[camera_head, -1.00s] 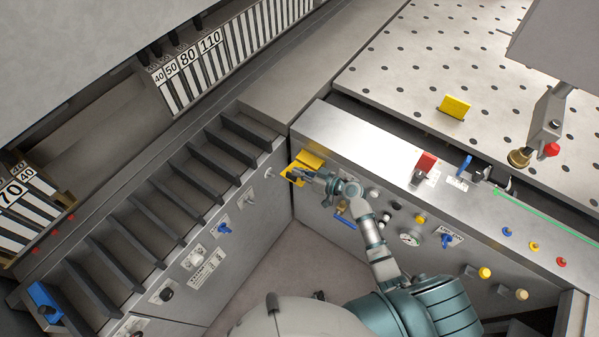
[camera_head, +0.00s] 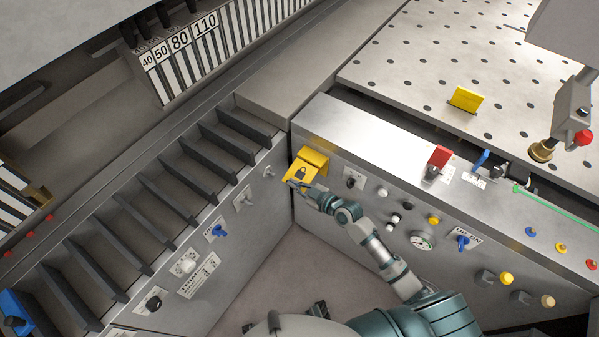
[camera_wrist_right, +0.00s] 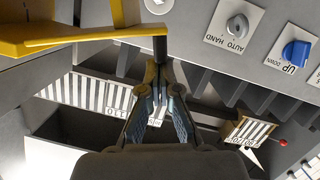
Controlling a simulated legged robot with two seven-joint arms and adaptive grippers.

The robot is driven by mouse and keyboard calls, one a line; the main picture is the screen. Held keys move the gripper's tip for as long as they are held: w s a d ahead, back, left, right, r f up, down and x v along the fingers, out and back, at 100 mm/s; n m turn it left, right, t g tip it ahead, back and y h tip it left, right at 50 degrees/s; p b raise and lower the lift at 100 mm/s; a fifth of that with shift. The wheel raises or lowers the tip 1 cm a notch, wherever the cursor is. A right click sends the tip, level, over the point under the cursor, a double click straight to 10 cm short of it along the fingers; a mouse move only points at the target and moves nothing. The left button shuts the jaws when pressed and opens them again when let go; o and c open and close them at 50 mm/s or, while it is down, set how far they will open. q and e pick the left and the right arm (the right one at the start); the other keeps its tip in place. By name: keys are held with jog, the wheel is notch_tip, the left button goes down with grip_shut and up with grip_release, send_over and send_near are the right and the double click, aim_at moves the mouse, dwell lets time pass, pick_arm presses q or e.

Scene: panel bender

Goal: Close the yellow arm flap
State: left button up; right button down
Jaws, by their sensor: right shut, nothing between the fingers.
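The yellow arm flap (camera_head: 313,160) is on the corner of the grey control panel, with a dark padlock mark on its face. Its plate appears tilted out from the panel. In the right wrist view the flap (camera_wrist_right: 85,36) shows nearly edge-on at the upper left. My right gripper (camera_head: 299,185) is shut and empty at the flap's lower edge. In the right wrist view its fingertips (camera_wrist_right: 158,66) meet just below the plate's right end; I cannot tell whether they touch it. My left gripper is not clearly seen.
A slotted rack (camera_head: 150,215) with a blue knob (camera_head: 217,230) stands to the left. A perforated table (camera_head: 440,60) lies behind. The floor between the panels is clear.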

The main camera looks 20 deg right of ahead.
pick_arm(q)
jog(key=w+d+r+b, duration=0.1)
jog(key=w+r+b, duration=0.3)
jog(key=w+r, duration=0.45)
notch_tip(320, 180, up, 14)
jog(key=s+t+b, duration=0.1)
jog(key=b, duration=0.3)
jog(key=shift+s+a, duration=0.15)
jog(key=shift+s, duration=0.1)
pick_arm(e)
jog(key=w+d+f+n+t, duration=0.1)
jog(key=w+d+f+n, duration=0.1)
jog(key=f+n, duration=0.3)
jog(key=w+d+f+n+t+h, duration=0.1)
jog(key=w+d+f+n+t, duration=0.1)
jog(key=f+n, duration=0.4)
jog(key=shift+d+n, duration=0.4)
jog(key=shift+n, duration=0.4)
pick_arm(q)
jog(key=shift+s+a+f, duration=0.1)
pick_arm(e)
jog(key=shift+s+f, duration=0.1)
